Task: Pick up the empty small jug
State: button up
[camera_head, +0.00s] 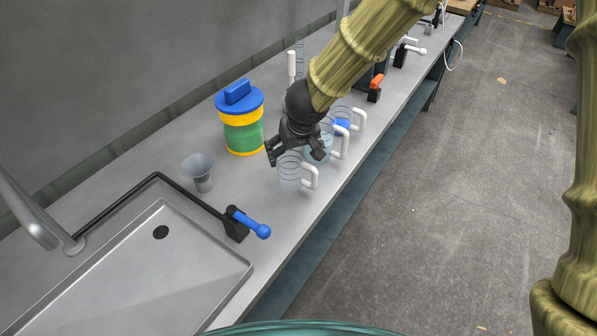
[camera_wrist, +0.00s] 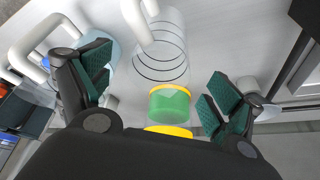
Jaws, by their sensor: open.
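A clear jug with dark ring lines (camera_head: 289,173) and a white handle stands on the bench, nearest the sink of the jugs; I see no liquid in it. A ringed clear jug with a white handle also shows in the wrist view (camera_wrist: 160,52), ahead of the gap between my fingers. My gripper (camera_head: 296,152) is open, just above and behind the nearest jug in the head view. Its two green-padded fingers (camera_wrist: 160,92) are spread with nothing held. A second jug holding pale blue liquid (camera_head: 319,147) stands close behind, partly hidden by my gripper.
A third jug (camera_head: 343,114) with something blue stands farther back. A green canister with blue lid (camera_head: 243,132) and a grey funnel cup (camera_head: 202,178) stand left. A blue-handled valve (camera_head: 240,224) and sink (camera_head: 150,275) lie in front. Bench between cup and jugs is clear.

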aim_at(289, 161)
jog(key=x, duration=0.2)
jog(key=b+x, duration=0.1)
jog(key=x, duration=0.2)
jog(key=b+x, duration=0.1)
jog(key=x, duration=0.2)
jog(key=shift+w, duration=0.3)
jog(key=shift+r, duration=0.1)
jog(key=shift+s, duration=0.1)
jog(key=c, duration=1)
